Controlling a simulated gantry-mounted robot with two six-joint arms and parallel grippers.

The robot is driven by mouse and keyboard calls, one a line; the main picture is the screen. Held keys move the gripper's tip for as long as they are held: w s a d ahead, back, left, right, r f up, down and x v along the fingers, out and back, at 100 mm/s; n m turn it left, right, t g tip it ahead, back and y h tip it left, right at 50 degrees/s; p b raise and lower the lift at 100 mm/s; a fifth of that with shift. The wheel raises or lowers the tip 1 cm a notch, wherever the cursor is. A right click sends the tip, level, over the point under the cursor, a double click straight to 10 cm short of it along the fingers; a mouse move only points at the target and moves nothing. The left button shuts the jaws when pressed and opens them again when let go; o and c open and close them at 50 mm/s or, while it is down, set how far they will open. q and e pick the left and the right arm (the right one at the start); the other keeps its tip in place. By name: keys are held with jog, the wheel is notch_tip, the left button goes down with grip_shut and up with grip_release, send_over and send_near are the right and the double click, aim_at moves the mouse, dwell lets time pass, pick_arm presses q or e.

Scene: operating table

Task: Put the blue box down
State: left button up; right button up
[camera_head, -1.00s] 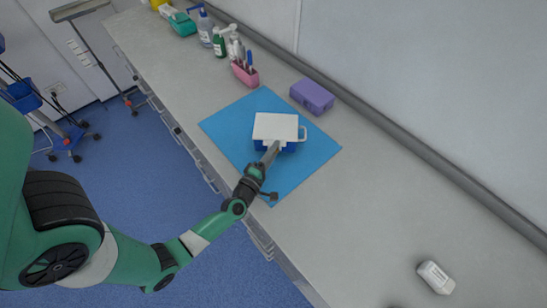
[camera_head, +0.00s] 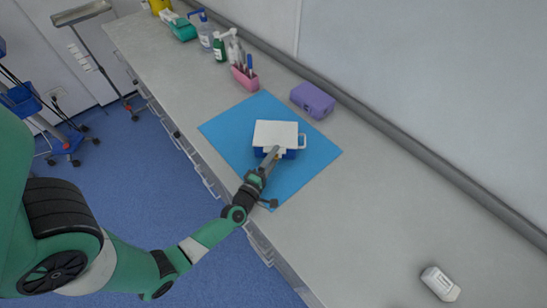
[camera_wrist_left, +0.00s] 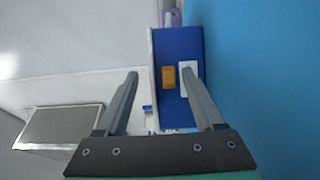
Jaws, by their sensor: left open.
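The blue box (camera_head: 290,154) has a white lid (camera_head: 276,133) and a pale handle on its right side. In the head view it is over the blue mat (camera_head: 232,127) and appears to rest on it. My left gripper (camera_head: 272,155) is at the box's near side, and its fingers hide part of that side. In the left wrist view the blue box (camera_wrist_left: 178,50) shows an orange and a white label. The open left fingers (camera_wrist_left: 158,75) point at it, the right one overlapping the white label. My right gripper is not in view.
A purple box (camera_head: 312,100) lies behind the mat. A pink holder (camera_head: 245,78) and several bottles stand farther back left. A small white box (camera_head: 440,283) lies at the front right. The counter (camera_head: 390,200) between is clear.

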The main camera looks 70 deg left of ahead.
pick_arm(q)
jog(key=p+v, duration=0.1)
jog(key=v, duration=1)
jog(key=shift+s+d+p, duration=0.3)
jog(key=shift+s, duration=0.1)
jog(key=w+d+r+m+t+h, duration=0.3)
jog(key=w+d+r+m, duration=0.15)
jog(key=w+r, duration=0.4)
jog(key=w+d+r+m+t+h, duration=0.4)
jog(key=w+r+m, duration=0.1)
jog(key=r, duration=0.7)
jog(key=w+d+r+m+t+h, duration=0.3)
jog(key=w+d+r+m, duration=0.15)
jog(key=w+r, duration=0.4)
jog(key=s+d+r+m+t+h, duration=0.1)
jog(key=s+r+m, duration=0.2)
jog(key=r, duration=0.8)
jog(key=s+d+r+m+t+h, duration=0.1)
jog(key=r+m, duration=0.4)
jog(key=r, duration=0.6)
jog(key=s+d+r+m+t+h, duration=0.1)
jog(key=s+r+m, duration=0.3)
jog(key=r, duration=0.7)
jog(key=shift+s+d+r+m, duration=0.3)
jog(key=shift+s+d, duration=0.05)
jog(key=shift+d, duration=0.45)
